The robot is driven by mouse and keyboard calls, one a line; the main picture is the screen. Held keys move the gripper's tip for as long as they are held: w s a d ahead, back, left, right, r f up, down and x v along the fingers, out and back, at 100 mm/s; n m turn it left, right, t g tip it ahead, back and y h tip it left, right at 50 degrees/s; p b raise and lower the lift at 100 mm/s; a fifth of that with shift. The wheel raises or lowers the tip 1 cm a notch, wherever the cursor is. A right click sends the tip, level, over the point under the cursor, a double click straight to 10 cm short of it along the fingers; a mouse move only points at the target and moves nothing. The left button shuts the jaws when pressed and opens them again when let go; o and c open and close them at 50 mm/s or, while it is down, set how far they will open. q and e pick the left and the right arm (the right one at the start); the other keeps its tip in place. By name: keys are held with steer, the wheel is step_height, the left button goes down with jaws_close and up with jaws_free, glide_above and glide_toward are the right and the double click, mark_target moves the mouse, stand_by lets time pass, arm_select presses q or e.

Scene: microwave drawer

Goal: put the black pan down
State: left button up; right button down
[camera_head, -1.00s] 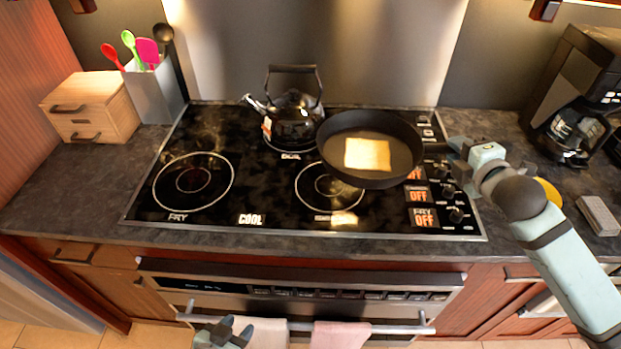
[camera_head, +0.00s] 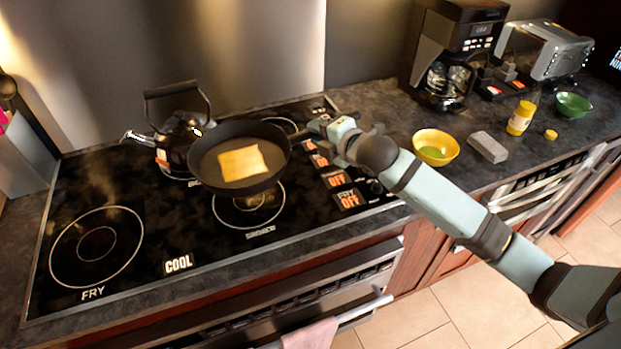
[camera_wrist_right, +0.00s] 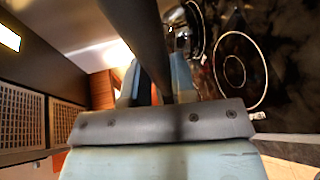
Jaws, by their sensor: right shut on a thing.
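The black pan (camera_head: 212,188) is in the head view above the right part of the cooktop, with a square slice of bread (camera_head: 242,163) lying in it. The pan looks raised over a burner, close to the kettle. My right gripper (camera_head: 318,127) is shut on the pan's handle, to the right of the pan. In the right wrist view, the dark handle (camera_wrist_right: 140,35) runs up between the fingers. The pan body is not clearly seen there. My left gripper is out of the head view now.
A black kettle (camera_head: 180,135) stands behind and left of the pan. The front-left burner (camera_head: 97,245) marked FRY is clear. On the right counter are a yellow bowl (camera_head: 435,147), a grey block (camera_head: 488,147), a coffee maker (camera_head: 440,60) and a toaster (camera_head: 550,52).

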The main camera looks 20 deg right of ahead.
step_height(320, 180, down, 14)
steer(key=shift+f+p, duration=0.25)
steer(key=shift+p, duration=0.05)
steer(key=shift+f, duration=0.15)
steer(key=c, duration=0.9)
jaws_free()
steer(key=shift+c, duration=0.2)
steer(key=b+v, duration=0.1)
steer(key=v, duration=1.1)
